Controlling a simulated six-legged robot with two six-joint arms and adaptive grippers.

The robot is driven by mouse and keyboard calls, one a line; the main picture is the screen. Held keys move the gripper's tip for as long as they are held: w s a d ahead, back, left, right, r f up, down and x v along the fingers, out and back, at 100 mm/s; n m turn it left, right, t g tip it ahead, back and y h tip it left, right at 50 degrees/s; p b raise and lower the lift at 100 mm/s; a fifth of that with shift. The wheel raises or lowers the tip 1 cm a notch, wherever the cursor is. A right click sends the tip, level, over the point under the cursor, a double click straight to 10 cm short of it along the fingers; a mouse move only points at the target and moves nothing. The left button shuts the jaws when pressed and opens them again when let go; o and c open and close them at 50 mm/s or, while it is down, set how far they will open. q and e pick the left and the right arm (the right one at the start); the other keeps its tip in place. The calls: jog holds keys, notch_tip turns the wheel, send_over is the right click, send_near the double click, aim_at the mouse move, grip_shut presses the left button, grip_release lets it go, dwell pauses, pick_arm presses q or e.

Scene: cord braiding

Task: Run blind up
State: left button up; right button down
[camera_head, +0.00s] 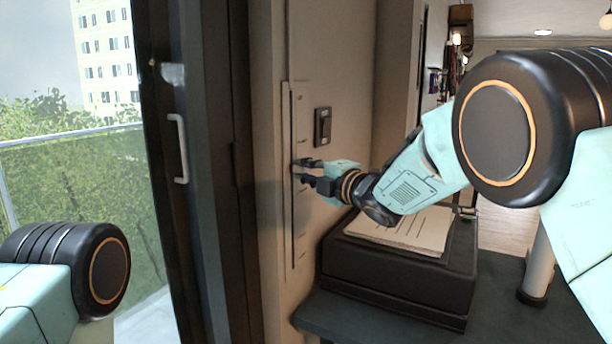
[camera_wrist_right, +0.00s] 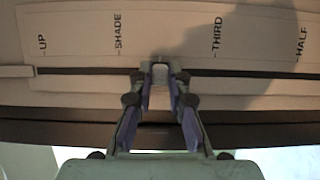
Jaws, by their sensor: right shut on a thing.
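A tall narrow panel (camera_head: 287,230) with a vertical slot is set in the wall beside the window. In the right wrist view the panel (camera_wrist_right: 80,40) carries the marks UP, SHADE, THIRD and HALF along a dark slot (camera_wrist_right: 260,74). My right gripper (camera_head: 303,172) reaches the slot from the right. Its fingers (camera_wrist_right: 160,84) are shut on a small grey slider (camera_wrist_right: 160,72), which sits between the SHADE and THIRD marks. The fingers partly hide the slider. No blind fabric shows over the window (camera_head: 75,150). My left gripper is out of view.
A dark switch (camera_head: 322,126) is on the wall right of the panel. Below my right arm, a black box (camera_head: 400,285) with papers (camera_head: 405,228) on it stands on a dark table (camera_head: 370,325). A door frame with a pale handle (camera_head: 180,148) is left of the panel.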

jog(key=shift+r, duration=0.5)
jog(key=c, duration=1.3)
grip_release()
jog(key=shift+s, duration=0.1)
jog(key=shift+f, duration=0.1)
jog(key=v, duration=1.2)
